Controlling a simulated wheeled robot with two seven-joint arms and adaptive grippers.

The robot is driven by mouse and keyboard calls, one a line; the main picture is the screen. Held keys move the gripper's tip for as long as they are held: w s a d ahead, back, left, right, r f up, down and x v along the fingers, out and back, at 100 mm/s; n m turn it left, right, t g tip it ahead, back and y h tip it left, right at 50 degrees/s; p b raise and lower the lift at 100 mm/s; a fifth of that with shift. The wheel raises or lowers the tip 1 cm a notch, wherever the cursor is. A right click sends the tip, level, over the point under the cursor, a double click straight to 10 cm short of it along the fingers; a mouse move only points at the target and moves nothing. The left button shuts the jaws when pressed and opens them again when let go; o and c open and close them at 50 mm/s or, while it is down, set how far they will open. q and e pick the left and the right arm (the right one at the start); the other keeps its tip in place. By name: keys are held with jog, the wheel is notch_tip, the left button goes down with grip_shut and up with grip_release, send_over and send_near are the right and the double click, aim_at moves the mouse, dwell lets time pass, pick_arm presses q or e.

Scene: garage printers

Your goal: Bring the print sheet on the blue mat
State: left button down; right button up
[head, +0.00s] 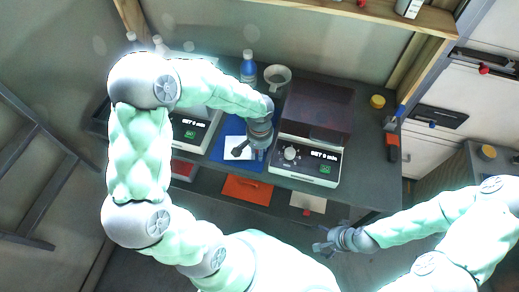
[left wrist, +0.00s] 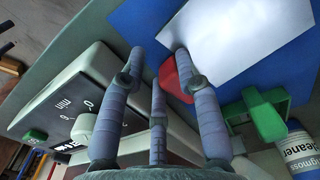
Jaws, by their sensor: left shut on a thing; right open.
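The white print sheet (head: 233,147) is over the blue mat (head: 216,155), between the two printers. In the left wrist view the sheet (left wrist: 245,35) covers part of the mat (left wrist: 140,22), and a red tab (left wrist: 172,80) shows at its near edge. My left gripper (head: 249,153) is over the sheet's right part; its fingers (left wrist: 160,62) are shut around the red tab. I cannot tell whether the sheet touches the mat. My right gripper (head: 322,246) is open and empty, low in front of the bench.
The left printer (head: 188,132) and the right printer (head: 308,165) flank the mat. A blue cleaner bottle (head: 248,68) and a pale bowl (head: 277,76) stand behind it. A yellow roll (head: 377,101) and a red-black tool (head: 393,147) are at right. An orange panel (head: 245,190) lies below.

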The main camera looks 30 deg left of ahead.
pick_arm(q)
jog(key=shift+f+b, duration=0.5)
jog(key=shift+f, duration=0.05)
dwell(0.6)
jog(key=c, duration=0.8)
grip_release()
jog(key=shift+r, duration=0.2)
jog(key=shift+r+p, duration=2.25)
jog(key=shift+r, duration=0.6)
jog(key=shift+s+f, duration=0.1)
